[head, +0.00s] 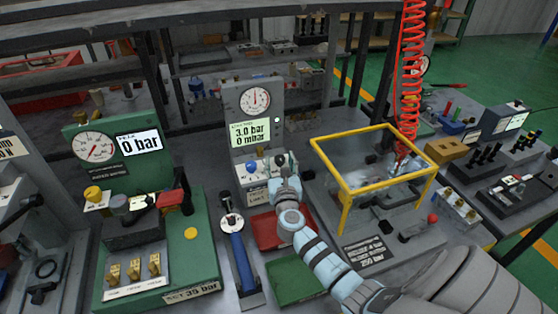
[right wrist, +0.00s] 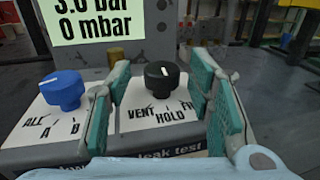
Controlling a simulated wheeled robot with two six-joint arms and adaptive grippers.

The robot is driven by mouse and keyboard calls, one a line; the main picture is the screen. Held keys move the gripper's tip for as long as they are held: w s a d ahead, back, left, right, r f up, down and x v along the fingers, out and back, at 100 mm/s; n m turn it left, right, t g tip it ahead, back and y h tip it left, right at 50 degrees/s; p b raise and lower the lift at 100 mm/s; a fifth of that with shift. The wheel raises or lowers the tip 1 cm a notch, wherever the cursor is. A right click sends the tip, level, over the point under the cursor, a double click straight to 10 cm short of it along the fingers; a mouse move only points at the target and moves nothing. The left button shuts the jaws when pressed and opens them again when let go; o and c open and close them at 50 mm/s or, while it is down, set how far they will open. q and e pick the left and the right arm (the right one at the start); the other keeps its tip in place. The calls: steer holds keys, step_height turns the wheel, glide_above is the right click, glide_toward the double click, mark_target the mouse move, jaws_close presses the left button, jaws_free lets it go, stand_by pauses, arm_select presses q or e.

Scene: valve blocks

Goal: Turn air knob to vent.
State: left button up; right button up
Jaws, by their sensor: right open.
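The black air knob (right wrist: 162,80) stands on a sloped white panel (right wrist: 140,122) marked VENT, HOLD and a partly hidden third label. A white mark shows on its top; I cannot tell for sure which label it faces. My right gripper (right wrist: 161,92) is open, with one teal finger pad on each side of the black knob and gaps between. In the head view my right gripper (head: 287,182) is at the front of the grey test unit (head: 231,99). The unit's display (head: 250,133) reads 3.0 bar, 0 mbar. My left gripper is not in view.
A blue knob (right wrist: 62,90) sits just left of the left finger. A red tray (head: 268,238) and a green tray (head: 295,284) lie below the unit. A yellow frame (head: 352,188) stands to the right, and a green gauge station (head: 185,268) to the left.

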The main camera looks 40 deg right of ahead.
steer(key=shift+x, duration=0.9)
steer(key=shift+r, duration=0.1)
steer(key=c, duration=1.1)
steer(key=shift+m+g+h+b, duration=0.3)
steer(key=shift+m+h+b, duration=0.1)
steer(key=shift+h+b, duration=0.1)
jaws_close()
steer(key=shift+m+g+h, duration=0.4)
steer(key=shift+h, duration=0.1)
steer(key=o, duration=1.1)
jaws_free()
